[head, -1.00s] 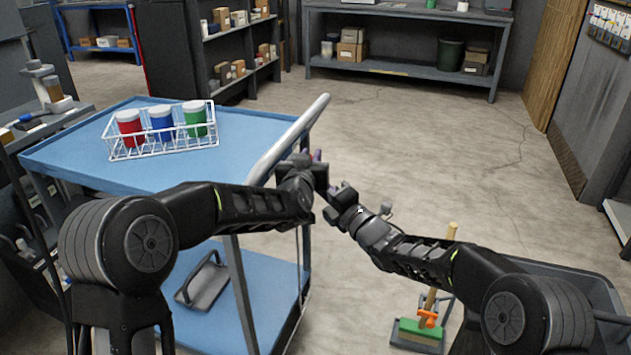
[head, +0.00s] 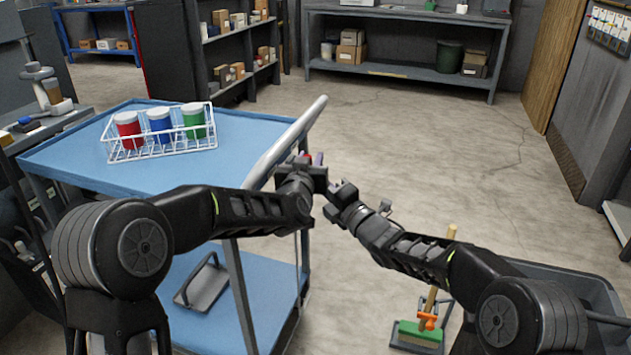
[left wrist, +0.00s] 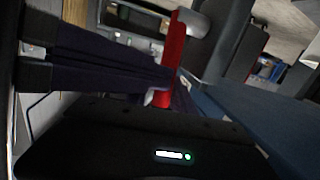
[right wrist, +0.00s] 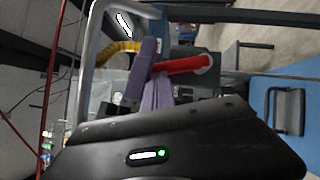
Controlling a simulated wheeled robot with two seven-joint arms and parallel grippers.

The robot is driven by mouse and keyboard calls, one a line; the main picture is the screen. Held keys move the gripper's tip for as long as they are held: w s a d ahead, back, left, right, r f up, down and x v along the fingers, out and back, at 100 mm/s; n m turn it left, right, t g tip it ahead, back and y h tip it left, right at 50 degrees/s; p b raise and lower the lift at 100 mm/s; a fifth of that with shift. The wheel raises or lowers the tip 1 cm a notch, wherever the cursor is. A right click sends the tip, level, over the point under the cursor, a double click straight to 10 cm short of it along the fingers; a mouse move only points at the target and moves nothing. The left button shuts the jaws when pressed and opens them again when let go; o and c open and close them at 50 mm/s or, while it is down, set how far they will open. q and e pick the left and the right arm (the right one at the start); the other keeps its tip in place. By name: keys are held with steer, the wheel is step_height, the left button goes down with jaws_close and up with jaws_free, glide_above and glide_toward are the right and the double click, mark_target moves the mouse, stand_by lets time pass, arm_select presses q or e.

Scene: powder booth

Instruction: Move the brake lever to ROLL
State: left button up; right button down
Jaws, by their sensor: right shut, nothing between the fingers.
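The brake lever is a slim red bar. It shows in the right wrist view (right wrist: 183,65) with a rounded pale end at the right, and in the left wrist view (left wrist: 174,50). In the head view only a speck of red shows by my left gripper (head: 313,160), at the blue cart's handle side. My left gripper is close against the lever; whether its fingers close around it is hidden. My right gripper (right wrist: 153,85) is shut, its purple fingers beside the lever's left end. I cannot tell whether they touch it. The lever's markings are not readable.
The blue cart (head: 85,165) carries a white wire basket (head: 180,150) with red, blue and green jars. Its grey handle (head: 290,140) rises beside my left gripper. A green broom (head: 420,333) and a grey bin (head: 590,290) are at the lower right. Open floor lies beyond.

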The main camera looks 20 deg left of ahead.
arm_select(q)
steer(key=s+d+r, duration=0.1)
steer(key=s, duration=1)
steer(key=shift+s+d, duration=0.15)
